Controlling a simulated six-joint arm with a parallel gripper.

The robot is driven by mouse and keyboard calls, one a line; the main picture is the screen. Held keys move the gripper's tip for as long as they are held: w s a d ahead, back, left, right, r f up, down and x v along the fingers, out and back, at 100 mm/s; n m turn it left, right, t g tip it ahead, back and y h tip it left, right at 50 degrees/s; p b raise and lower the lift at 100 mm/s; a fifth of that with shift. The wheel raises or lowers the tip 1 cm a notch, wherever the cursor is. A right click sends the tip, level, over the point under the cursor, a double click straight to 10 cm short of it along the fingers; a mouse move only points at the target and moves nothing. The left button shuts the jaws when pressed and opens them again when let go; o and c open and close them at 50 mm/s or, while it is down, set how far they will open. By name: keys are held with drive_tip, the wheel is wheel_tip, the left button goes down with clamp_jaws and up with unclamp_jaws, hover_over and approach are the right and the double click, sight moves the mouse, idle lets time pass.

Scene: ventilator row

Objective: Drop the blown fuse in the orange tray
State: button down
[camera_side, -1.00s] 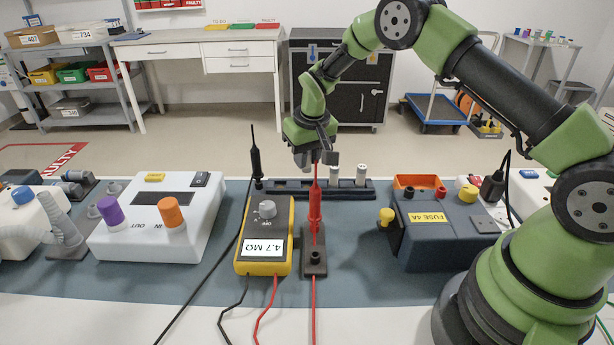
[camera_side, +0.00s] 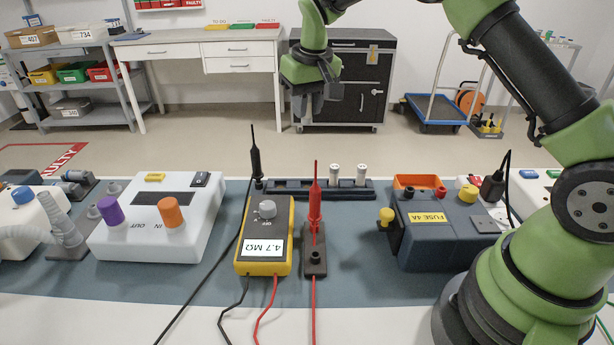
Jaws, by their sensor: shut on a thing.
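My gripper (camera_side: 316,100) is in the air above and behind the fuse rack, shut on a fuse that its fingers hide almost wholly. The dark fuse rack (camera_side: 288,188) stands at the back of the bench, with two pale fuses upright in it, one (camera_side: 335,174) left of the other (camera_side: 361,174). The orange tray (camera_side: 417,182) is behind the dark blue fuse box (camera_side: 445,235), to the right of and below my gripper. Its inside is mostly hidden by the box.
A red probe (camera_side: 315,207) stands upright in a dark holder, and a black probe (camera_side: 255,163) stands behind the meter. A white ventilator unit (camera_side: 160,225) is at left. The air between gripper and tray is clear.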

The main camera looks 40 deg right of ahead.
drive_tip(key=s+d, duration=1.9)
drive_tip(key=shift+s+a+f+x, duration=0.15)
drive_tip(key=shift+s+x, duration=0.2)
drive_tip(key=shift+x, duration=1.4)
drive_tip(key=shift+s+a+x, duration=0.1)
drive_tip(key=shift+s+x, duration=0.3)
drive_tip(key=shift+x, duration=1.4)
drive_tip(key=shift+s+a+f+x, duration=0.15)
drive_tip(key=shift+s+x, duration=0.2)
drive_tip(key=shift+x, duration=1.4)
drive_tip(key=c, duration=0.9)
unclamp_jaws()
drive_tip(key=shift+r, duration=0.1)
